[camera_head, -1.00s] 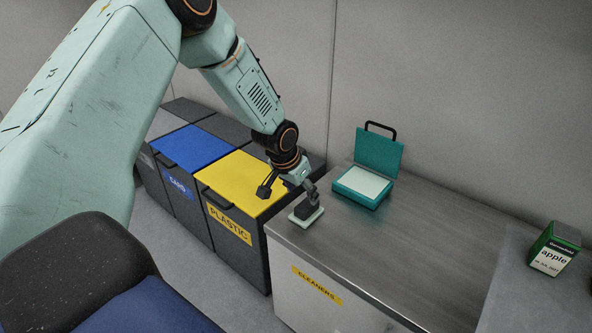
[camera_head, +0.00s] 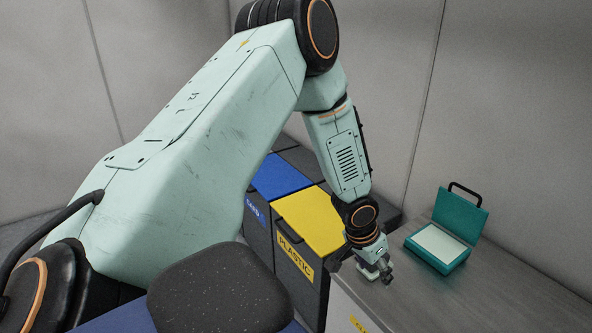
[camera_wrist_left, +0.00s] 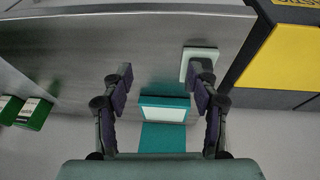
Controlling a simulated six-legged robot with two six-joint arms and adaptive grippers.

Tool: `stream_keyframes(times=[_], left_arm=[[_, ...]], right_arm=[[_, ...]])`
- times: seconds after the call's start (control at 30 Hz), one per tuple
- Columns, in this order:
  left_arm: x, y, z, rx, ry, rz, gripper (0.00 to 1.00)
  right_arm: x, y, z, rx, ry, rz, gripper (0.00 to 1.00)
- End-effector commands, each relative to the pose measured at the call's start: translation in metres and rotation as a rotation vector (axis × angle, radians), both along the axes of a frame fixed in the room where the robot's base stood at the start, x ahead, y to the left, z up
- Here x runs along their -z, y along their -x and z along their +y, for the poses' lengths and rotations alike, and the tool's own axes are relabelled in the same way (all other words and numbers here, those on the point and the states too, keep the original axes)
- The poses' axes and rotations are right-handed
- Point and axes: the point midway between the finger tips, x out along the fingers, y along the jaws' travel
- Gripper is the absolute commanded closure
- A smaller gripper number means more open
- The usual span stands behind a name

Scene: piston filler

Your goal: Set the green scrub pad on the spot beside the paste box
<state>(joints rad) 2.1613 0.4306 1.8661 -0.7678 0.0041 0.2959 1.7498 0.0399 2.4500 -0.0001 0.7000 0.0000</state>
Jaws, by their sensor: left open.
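The scrub pad (camera_head: 364,270) is a pale green-white slab with a dark grip on top. It sits on the metal counter near the bin-side end, partly hidden by my left gripper in the head view. The wrist view shows the pad (camera_wrist_left: 187,66) by the tip of the right-hand finger. My left gripper (camera_wrist_left: 163,78) is open, with nothing between its fingers; in the head view the gripper (camera_head: 382,272) is low beside the pad. The teal paste box (camera_head: 437,246) stands open on the counter, its lid raised and its inside white. My right gripper is not in view.
Bins with yellow (camera_head: 312,222) and blue (camera_head: 283,178) lids stand left of the counter (camera_head: 480,295). Green boxes (camera_wrist_left: 32,113) show at the left of the wrist view. Bare counter lies around the paste box.

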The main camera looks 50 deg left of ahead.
Motion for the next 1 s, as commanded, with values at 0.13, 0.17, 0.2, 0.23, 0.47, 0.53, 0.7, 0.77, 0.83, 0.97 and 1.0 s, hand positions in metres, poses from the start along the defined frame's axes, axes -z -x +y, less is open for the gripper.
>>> stream_keyframes(times=[0.13,0.17,0.2,0.23,0.47,0.53,0.7,0.77,0.83,0.97,1.0], left_arm=[[0.063,0.104,-0.067,-0.017,0.077,0.14,0.4],[0.072,0.127,-0.076,-0.028,0.079,0.165,0.4],[0.082,0.157,-0.084,-0.045,0.076,0.197,0.4],[0.088,0.179,-0.089,-0.057,0.067,0.219,0.4],[0.097,0.294,-0.085,-0.107,-0.064,0.321,0.4],[0.096,0.307,-0.082,-0.11,-0.09,0.329,0.4],[0.095,0.312,-0.08,-0.113,-0.102,0.331,0.4],[0.095,0.311,-0.08,-0.114,-0.101,0.331,0.4],[0.095,0.311,-0.08,-0.114,-0.1,0.331,0.4],[0.095,0.311,-0.08,-0.114,-0.1,0.331,0.4],[0.095,0.311,-0.08,-0.115,-0.1,0.33,0.4]], right_arm=[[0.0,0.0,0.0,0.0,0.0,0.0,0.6],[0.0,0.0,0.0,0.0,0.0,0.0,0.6],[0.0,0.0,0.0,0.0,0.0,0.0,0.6],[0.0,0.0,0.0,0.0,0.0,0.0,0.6],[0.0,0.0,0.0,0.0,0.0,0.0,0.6],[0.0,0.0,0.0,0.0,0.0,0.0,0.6],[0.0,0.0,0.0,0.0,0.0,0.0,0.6],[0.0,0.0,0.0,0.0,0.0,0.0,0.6],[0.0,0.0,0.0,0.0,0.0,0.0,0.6],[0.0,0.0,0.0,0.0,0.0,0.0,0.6],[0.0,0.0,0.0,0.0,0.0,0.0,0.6]])
